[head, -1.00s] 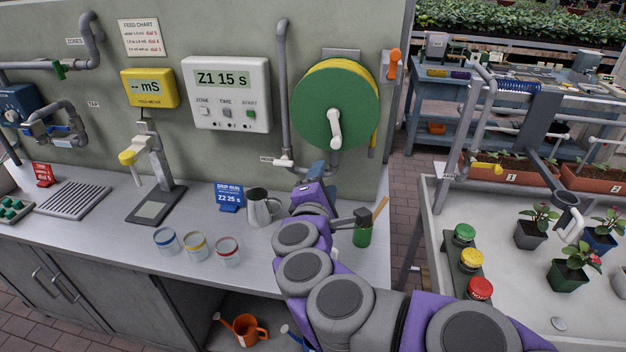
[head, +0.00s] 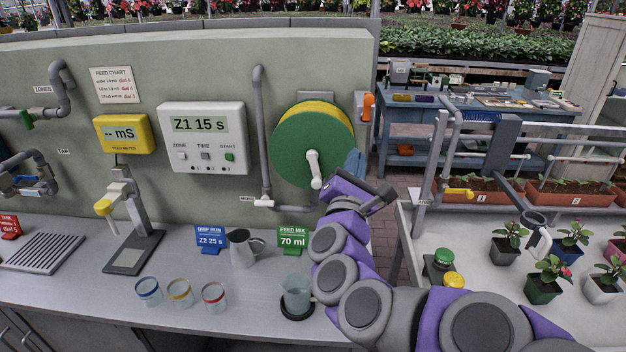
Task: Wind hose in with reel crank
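The hose reel, a green disc (head: 300,135), is mounted on the wall with yellow hose (head: 338,112) showing behind its upper right rim. Its white crank (head: 314,168) is at the disc's centre, with the handle pointing down. My gripper (head: 355,163), with blue fingers, is raised just right of the crank, by the reel's lower right edge. In this view it appears apart from the crank handle. The fingers overlap one another in view, so their opening is unclear. The lower hose is hidden behind or near my gripper.
An orange lever (head: 368,105) is on the wall right of the reel. A grey pipe (head: 262,130) runs down its left side. On the bench (head: 240,325) below are a measuring cup (head: 296,293), a jug (head: 242,247) and a green sign (head: 293,238). A planter table (head: 480,245) stands right.

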